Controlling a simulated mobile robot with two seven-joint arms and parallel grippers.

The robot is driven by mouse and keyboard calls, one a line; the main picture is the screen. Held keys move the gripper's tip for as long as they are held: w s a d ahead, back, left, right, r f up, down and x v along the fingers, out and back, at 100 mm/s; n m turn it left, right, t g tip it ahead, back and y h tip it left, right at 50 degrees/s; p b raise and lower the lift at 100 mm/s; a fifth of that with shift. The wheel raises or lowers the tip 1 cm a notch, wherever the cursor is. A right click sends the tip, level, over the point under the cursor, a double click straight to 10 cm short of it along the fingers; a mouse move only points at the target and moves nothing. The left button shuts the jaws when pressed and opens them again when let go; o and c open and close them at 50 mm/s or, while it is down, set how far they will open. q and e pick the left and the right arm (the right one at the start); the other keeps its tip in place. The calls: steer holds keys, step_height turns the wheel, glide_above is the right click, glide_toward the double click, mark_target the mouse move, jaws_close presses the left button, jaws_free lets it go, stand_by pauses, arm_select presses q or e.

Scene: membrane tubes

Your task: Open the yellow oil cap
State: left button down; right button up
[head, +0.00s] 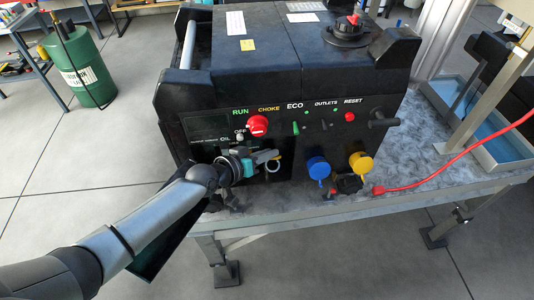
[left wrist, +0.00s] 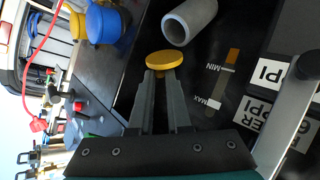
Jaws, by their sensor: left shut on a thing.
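The yellow oil cap (left wrist: 164,60) is a small round disc at the tips of my left gripper (left wrist: 162,72). The gripper is shut on it. A grey tube (left wrist: 188,22) with an open, hollow mouth is just beyond the cap in the left wrist view. The cap is beside that mouth, not over it. In the head view my left gripper (head: 266,156) is in front of the lower left of the black generator (head: 270,75), below the OIL label. My right gripper is not in view.
A red cable (head: 450,158) runs along the table (head: 310,205). MIN and MAX marks flank a gauge (left wrist: 224,80) near the tube.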

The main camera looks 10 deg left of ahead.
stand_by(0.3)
arm_select(q)
steer(key=c, duration=0.9)
jaws_free()
steer(key=shift+r, duration=0.1)
steer(key=p+v, duration=0.2)
steer(key=v, duration=1.3)
steer(key=shift+a+r, duration=0.1)
steer(key=shift+r, duration=0.05)
